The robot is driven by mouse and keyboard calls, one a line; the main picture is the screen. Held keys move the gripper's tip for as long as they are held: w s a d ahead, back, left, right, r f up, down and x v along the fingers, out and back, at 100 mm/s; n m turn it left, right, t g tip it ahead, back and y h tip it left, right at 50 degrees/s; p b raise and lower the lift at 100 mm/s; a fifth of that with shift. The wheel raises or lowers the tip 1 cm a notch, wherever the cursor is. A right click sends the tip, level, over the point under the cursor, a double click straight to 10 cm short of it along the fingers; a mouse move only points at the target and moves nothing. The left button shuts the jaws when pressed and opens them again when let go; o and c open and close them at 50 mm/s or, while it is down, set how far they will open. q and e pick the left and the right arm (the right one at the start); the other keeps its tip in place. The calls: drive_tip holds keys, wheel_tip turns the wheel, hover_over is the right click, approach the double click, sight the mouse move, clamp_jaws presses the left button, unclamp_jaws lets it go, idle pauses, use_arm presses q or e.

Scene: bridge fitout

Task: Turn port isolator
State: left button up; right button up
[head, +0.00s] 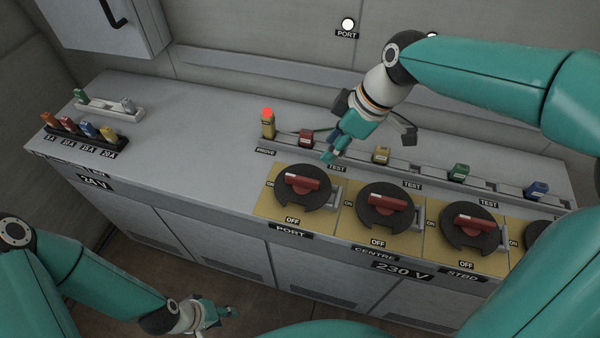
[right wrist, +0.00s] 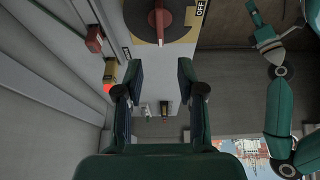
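The port isolator (head: 303,198) is a black round dial with a red bar handle (head: 303,180) on a yellow plate. The handle lies roughly left to right; ON is marked at its left and OFF below it. The dial also shows at the top of the right wrist view (right wrist: 178,18). My right gripper (head: 333,148) is above and behind the port dial, apart from it. In the right wrist view its two fingers (right wrist: 159,78) are spread with nothing between them. My left gripper (head: 222,312) is low in front of the cabinet, too small to judge.
Similar centre (head: 385,220) and starboard (head: 470,237) isolators stand to the right. Behind the dials, a rail carries a red-topped yellow piece (head: 268,127) and several coloured blocks. A fuse rack (head: 85,133) stands at far left. The middle-left cabinet top (head: 190,135) is clear.

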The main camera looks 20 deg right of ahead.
sight(303, 178)
drive_tip(key=p+x, duration=0.1)
drive_tip(key=x, duration=1.4)
drive_tip(key=shift+w+a+f, duration=0.1)
drive_tip(key=shift+w+f, duration=0.05)
clamp_jaws()
drive_tip(key=shift+a, duration=0.1)
